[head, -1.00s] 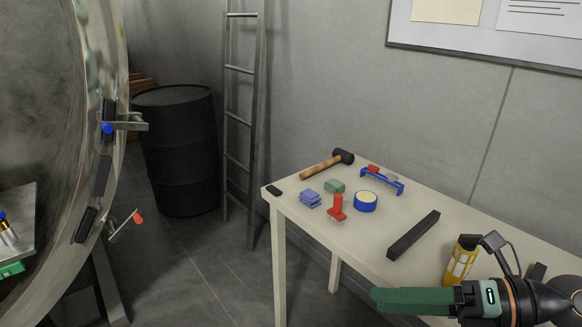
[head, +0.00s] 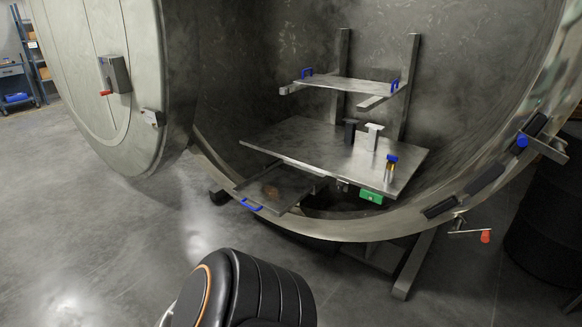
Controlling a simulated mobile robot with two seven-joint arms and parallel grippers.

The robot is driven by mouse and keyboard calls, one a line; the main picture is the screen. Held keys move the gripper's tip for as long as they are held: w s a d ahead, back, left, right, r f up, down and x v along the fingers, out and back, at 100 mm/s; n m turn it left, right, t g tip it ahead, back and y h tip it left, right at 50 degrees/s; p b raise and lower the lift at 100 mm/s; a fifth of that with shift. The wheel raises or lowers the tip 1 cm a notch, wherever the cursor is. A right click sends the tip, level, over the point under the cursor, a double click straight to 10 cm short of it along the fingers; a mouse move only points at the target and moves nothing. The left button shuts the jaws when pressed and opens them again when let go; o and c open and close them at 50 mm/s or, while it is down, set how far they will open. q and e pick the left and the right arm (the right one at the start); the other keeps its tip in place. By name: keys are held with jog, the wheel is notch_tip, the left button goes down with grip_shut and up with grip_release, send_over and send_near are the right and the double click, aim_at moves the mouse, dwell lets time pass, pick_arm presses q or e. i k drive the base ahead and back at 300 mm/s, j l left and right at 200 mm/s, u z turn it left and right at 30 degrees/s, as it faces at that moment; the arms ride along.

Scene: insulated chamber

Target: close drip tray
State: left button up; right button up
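The drip tray (head: 287,192) is a flat dark metal tray under the left front part of the chamber's main plate (head: 300,140). It sticks out toward the front-left, past the chamber's rim. A brownish patch shows on it. A blue handle (head: 251,204) is on its front edge. The back of the tray is hidden under the plate. A black arm link of mine shows at the bottom middle, but neither gripper is in view.
The round chamber door (head: 105,80) stands open at left. A shelf with blue handles (head: 345,86) is above the plate. A red-tipped crank (head: 485,236) juts out at right. Floor at left is clear.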

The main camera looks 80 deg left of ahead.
aim_at(278, 188)
jog(key=i+l+u, duration=0.1)
jog(key=u, duration=0.3)
jog(key=i+l+u, duration=0.1)
jog(key=u, duration=0.3)
jog(key=k+l, duration=0.05)
